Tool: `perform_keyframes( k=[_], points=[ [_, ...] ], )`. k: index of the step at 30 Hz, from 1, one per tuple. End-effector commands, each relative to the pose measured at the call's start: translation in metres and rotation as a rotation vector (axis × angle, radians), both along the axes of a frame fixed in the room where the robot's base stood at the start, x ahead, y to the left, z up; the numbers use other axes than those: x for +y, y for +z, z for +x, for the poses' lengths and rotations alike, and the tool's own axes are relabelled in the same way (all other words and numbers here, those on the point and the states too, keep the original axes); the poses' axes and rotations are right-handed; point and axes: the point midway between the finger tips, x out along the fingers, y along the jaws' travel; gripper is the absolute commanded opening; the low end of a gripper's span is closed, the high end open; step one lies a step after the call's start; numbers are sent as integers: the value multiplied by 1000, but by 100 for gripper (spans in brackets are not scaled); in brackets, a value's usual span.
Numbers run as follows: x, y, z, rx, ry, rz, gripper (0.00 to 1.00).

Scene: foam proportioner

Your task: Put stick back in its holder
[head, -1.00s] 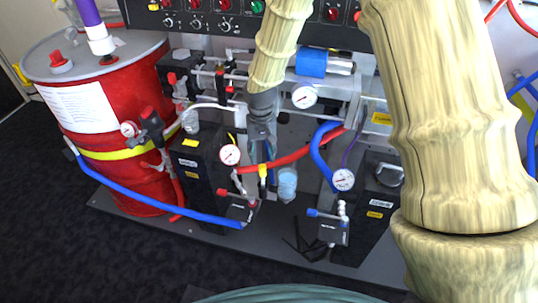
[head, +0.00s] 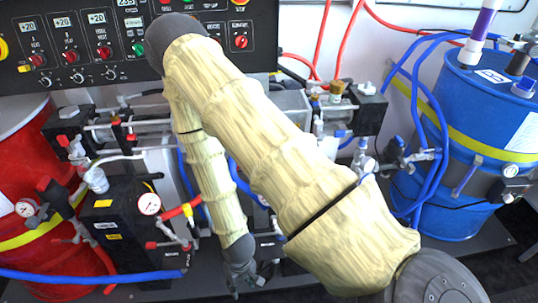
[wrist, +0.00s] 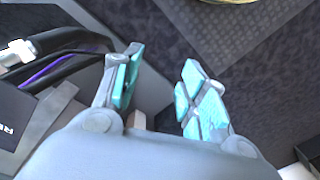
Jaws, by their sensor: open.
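My gripper (head: 242,272) hangs low at the front of the machine in the head view, below the hoses. In the wrist view its teal-padded fingers (wrist: 163,72) are spread apart, with nothing held between the tips. A small tan piece (wrist: 140,121) shows between the finger bases; I cannot tell what it is. I cannot make out the stick or its holder in either view. My arm hides the middle of the machine.
A red drum (head: 25,160) stands left and a blue drum (head: 468,125) right. Black pump boxes (head: 115,235), gauges and blue hoses (head: 100,275) crowd the machine's front. A control panel (head: 95,45) is above. The wrist view shows dark floor (wrist: 265,85) beyond the fingers.

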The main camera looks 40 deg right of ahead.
Motion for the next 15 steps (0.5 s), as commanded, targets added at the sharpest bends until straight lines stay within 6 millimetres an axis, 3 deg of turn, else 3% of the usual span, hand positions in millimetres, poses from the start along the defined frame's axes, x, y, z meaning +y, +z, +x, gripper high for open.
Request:
perform_keyframes(
  k=[1,6,10,15],
  points=[
    [-4,-8,-26,9,9,-8,42],
    [-15,-20,-81,2,36,-38,42],
    [-20,-22,-103,-4,51,-53,42],
    [-22,-23,-110,-8,58,-60,42]
  ],
)
